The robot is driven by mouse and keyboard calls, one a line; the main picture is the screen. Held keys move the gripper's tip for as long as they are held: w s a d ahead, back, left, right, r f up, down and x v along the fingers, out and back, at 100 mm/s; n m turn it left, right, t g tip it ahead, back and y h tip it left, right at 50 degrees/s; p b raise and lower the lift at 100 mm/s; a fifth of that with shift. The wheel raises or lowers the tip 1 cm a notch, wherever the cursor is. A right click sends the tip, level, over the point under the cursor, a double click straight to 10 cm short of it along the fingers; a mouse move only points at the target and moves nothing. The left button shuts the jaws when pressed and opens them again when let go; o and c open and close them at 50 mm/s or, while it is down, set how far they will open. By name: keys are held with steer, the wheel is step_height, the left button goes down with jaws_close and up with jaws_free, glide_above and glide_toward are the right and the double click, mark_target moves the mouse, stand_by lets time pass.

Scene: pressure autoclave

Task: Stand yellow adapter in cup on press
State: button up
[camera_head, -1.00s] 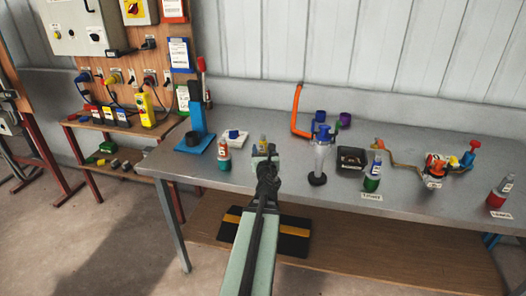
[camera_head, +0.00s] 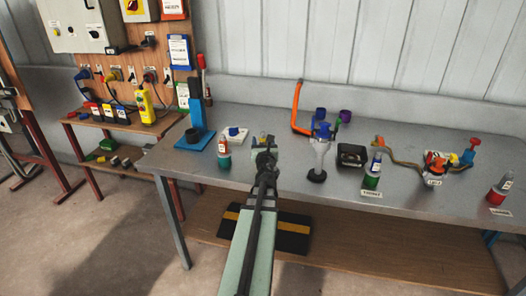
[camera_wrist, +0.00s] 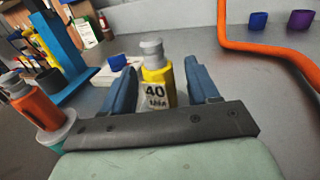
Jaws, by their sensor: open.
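In the head view my gripper (camera_head: 265,148) hides most of the adapter. The blue press (camera_head: 198,108) stands at the bench's left end, with a dark round cup (camera_head: 192,135) on its base. The press also shows at the upper left of the wrist view (camera_wrist: 62,45), left of my gripper.
A bottle with an orange-red body and teal base (camera_head: 223,153) stands just left of my gripper. A white block with a blue top (camera_head: 233,134) sits behind it. A clear syringe-like stand (camera_head: 318,157) and an orange pipe (camera_head: 297,105) are to the right.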

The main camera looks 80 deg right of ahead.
steer(key=shift+w+d, duration=0.15)
steer(key=shift+d, duration=0.15)
jaws_close()
stand_by(0.4)
steer(key=shift+r, duration=0.15)
steer(key=shift+r, duration=4.85)
